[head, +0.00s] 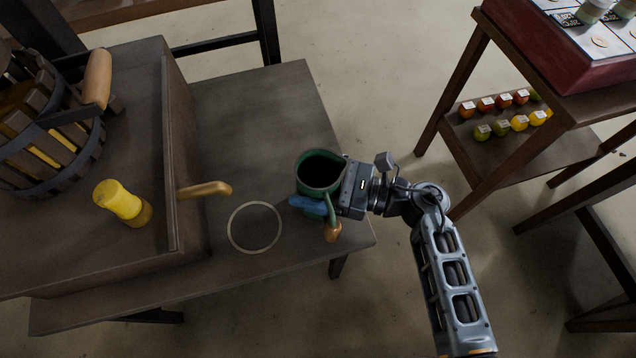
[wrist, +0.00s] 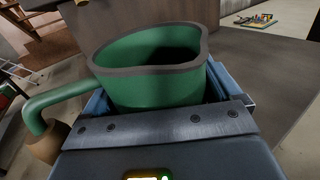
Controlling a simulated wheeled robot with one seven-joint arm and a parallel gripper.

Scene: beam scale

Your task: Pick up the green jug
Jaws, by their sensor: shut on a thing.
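The green jug (head: 314,170) is upright at the right part of the low wooden bench, with its dark open mouth facing up. Its handle with a brown grip (head: 332,232) points toward the front. My gripper (head: 312,203) comes from the right and is shut on the jug, with a blue finger showing on the jug's near side. In the wrist view the green jug (wrist: 155,85) fills the middle between the blue fingers (wrist: 225,85), its handle out to the left. I cannot tell whether the jug's base touches the bench.
A pale ring (head: 254,228) lies on the bench (head: 262,110) left of the jug. A wooden tap (head: 205,190) sticks out above it from a raised block. A yellow cylinder (head: 122,202) and a slatted press (head: 50,140) stand on the left. Shelves with fruit (head: 505,115) are at right.

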